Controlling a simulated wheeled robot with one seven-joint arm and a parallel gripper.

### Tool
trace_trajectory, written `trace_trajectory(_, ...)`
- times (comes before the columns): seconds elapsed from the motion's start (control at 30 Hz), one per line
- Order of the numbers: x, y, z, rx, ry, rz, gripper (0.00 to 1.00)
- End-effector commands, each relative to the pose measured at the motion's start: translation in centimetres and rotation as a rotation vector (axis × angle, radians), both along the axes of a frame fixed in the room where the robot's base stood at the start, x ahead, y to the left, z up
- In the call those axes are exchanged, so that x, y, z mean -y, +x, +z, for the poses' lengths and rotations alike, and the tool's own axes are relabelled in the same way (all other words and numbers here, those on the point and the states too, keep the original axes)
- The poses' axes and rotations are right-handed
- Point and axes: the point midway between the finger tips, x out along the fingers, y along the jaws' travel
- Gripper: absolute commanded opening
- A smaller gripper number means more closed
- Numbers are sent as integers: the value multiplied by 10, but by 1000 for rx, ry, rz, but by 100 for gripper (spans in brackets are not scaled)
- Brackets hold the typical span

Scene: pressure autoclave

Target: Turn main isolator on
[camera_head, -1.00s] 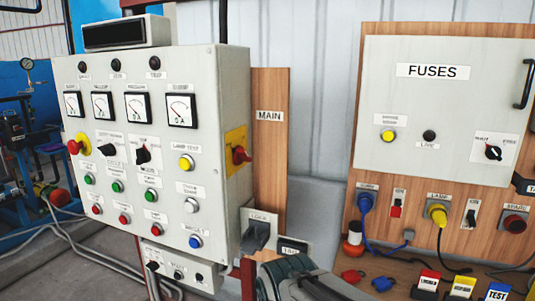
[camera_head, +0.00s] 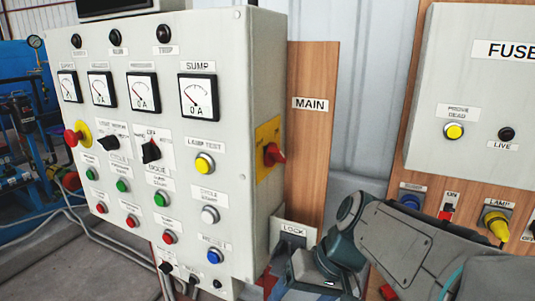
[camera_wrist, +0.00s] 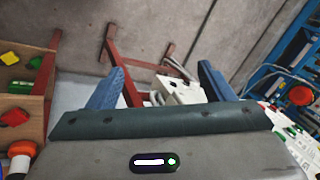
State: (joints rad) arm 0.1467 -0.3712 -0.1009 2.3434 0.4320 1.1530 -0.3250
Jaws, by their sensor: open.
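The main isolator, a red rotary handle (camera_head: 272,153) on a yellow plate (camera_head: 265,135), sits on the right side face of the grey control panel (camera_head: 235,110). A "MAIN" label (camera_head: 310,104) is on the wooden board just right of it. My arm reaches in from the lower right, and its end is below and right of the handle, apart from it. In the wrist view my gripper (camera_wrist: 160,85) has its two blue fingers spread wide with nothing held. It points down toward the floor, and the isolator handle cannot be made out there.
The panel front carries knobs, buttons and a red emergency stop (camera_head: 72,138). A "LOCK" plate (camera_head: 294,230) is close to my arm's end. The fuse box (camera_head: 455,90) and plugs are at right.

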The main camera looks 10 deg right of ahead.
Motion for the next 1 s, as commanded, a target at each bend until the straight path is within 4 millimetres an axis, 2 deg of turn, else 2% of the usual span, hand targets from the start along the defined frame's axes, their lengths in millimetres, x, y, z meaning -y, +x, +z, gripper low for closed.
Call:
trace_trajectory(0.13,8,37,43,93,305,-11,75)
trace_trajectory(0.23,26,64,81,241,487,-3,75)
trace_trajectory(0.4,73,95,145,567,683,21,75)
trace_trajectory(0.5,99,103,173,737,731,36,75)
trace_trajectory(0.63,121,105,195,879,753,50,75)
trace_trajectory(0.73,126,107,202,926,757,57,75)
trace_trajectory(0.87,115,115,205,933,761,61,75)
trace_trajectory(1.0,93,130,206,931,761,62,75)
